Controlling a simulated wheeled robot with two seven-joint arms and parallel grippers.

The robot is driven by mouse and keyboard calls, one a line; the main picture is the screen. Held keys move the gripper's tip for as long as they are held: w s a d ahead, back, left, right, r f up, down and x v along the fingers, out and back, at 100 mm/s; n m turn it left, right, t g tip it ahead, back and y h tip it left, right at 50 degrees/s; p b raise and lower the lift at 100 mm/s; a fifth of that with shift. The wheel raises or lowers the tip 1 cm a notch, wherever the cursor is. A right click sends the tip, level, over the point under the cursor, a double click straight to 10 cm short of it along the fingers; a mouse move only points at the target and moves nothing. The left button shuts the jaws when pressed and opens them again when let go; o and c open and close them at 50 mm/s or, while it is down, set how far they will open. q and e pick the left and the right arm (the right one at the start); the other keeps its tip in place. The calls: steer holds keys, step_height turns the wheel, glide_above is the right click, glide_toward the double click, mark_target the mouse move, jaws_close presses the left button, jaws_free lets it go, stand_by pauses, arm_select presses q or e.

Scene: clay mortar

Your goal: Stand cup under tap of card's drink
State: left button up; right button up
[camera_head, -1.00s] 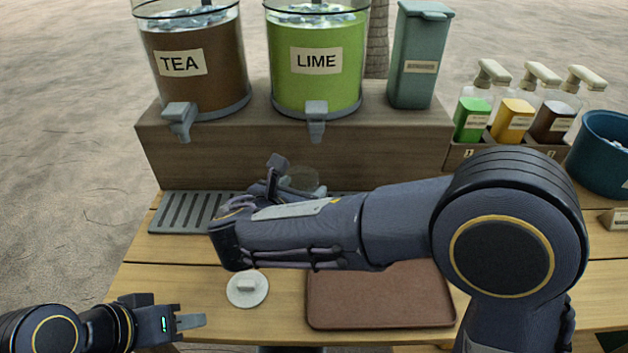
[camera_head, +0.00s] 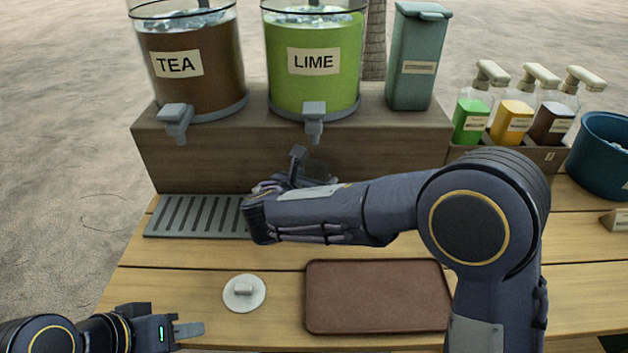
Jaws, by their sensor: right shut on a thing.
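The brown tea dispenser (camera_head: 200,90), labelled TEA, has a grey tap (camera_head: 175,120). The green lime dispenser (camera_head: 318,85), labelled LIME, has a grey tap (camera_head: 314,118). Both stand on a wooden riser. My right gripper (camera_head: 305,165) is below and in front of the lime tap, above the right part of the drip grate. It is shut on a clear cup (camera_head: 319,171), mostly hidden behind my own arm and wrist. My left gripper (camera_head: 188,329) is low at the left, away from the cup; its jaw opening cannot be made out. I see no readable drink card.
A slotted drip grate (camera_head: 195,216) lies before the riser (camera_head: 200,163). A brown tray (camera_head: 377,297) and a white disc (camera_head: 244,293) with a small knob lie in front. Pump bottles (camera_head: 512,115) and a blue bucket (camera_head: 604,155) stand right. A lidded grey-green container (camera_head: 415,60) stands beside the lime dispenser.

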steer(key=shift+f, duration=0.1)
steer(key=shift+f, duration=0.15)
steer(key=o, duration=1.1)
steer(key=shift+r, duration=0.25)
steer(key=shift+s+a+r, duration=0.15)
steer(key=shift+s, duration=0.1)
steer(key=p+v, duration=0.1)
steer(key=v, duration=1)
steer(key=shift+s, duration=0.15)
